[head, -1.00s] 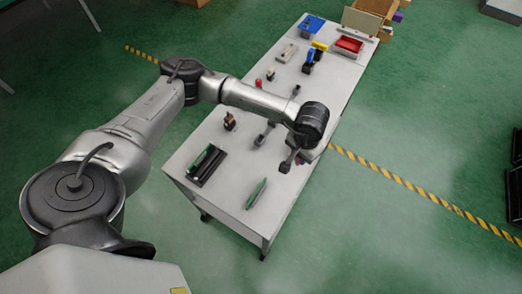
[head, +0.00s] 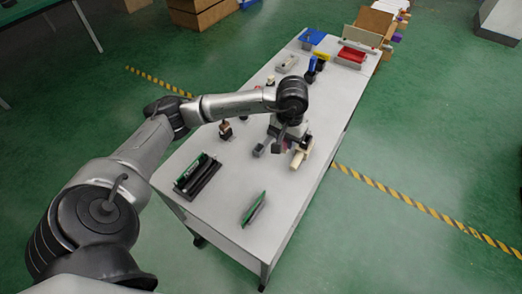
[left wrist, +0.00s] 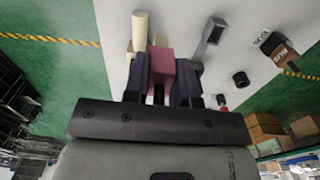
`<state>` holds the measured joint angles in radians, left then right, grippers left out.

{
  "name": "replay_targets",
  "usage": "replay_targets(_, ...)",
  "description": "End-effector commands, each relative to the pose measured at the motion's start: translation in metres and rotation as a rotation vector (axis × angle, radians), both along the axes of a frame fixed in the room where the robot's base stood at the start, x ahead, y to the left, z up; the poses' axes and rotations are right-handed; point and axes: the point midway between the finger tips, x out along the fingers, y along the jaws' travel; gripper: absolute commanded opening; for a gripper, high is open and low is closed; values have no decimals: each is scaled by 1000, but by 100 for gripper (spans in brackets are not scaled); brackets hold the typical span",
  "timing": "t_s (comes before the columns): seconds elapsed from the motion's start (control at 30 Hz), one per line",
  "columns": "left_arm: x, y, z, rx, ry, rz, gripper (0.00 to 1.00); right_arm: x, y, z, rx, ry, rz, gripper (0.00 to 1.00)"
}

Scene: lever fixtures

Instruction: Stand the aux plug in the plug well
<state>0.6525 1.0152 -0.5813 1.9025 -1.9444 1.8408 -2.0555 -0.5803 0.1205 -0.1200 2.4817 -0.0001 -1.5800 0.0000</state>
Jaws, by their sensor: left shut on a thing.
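My left gripper (left wrist: 160,85) is shut on a pink block (left wrist: 161,68), which shows between its two dark fingers in the left wrist view. This may be the aux plug; no lettering on it is readable. In the head view my left gripper (head: 288,146) is low over the middle of the table, and its wrist hides much of the held piece. A cream piece with a rounded bar (left wrist: 140,30) stands close beside one finger; in the head view the cream piece (head: 301,155) is just right of the gripper. I cannot pick out the plug well for certain. My right gripper is not in view.
A grey lever piece (left wrist: 212,32) is near the gripper. A brown-and-black lettered block (left wrist: 278,46) stands beyond it. On the table (head: 225,215) are a black rack (head: 198,178), a green board (head: 254,208) and a red bin (head: 351,55). The near table end is mostly clear.

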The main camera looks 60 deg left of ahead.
Motion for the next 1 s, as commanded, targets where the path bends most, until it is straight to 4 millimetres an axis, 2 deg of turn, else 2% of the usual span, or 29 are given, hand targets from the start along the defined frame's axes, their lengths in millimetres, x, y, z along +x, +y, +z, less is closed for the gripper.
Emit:
replay_targets(0.5,-30,88,-57,2,2,18,0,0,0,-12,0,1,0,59)
replay_targets(0.7,-34,104,-67,0,0,16,0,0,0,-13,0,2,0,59)
replay_targets(0.87,-35,106,-70,-1,0,14,0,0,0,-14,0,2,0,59)
replay_targets(1.0,-35,106,-82,-3,1,15,0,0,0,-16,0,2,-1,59)
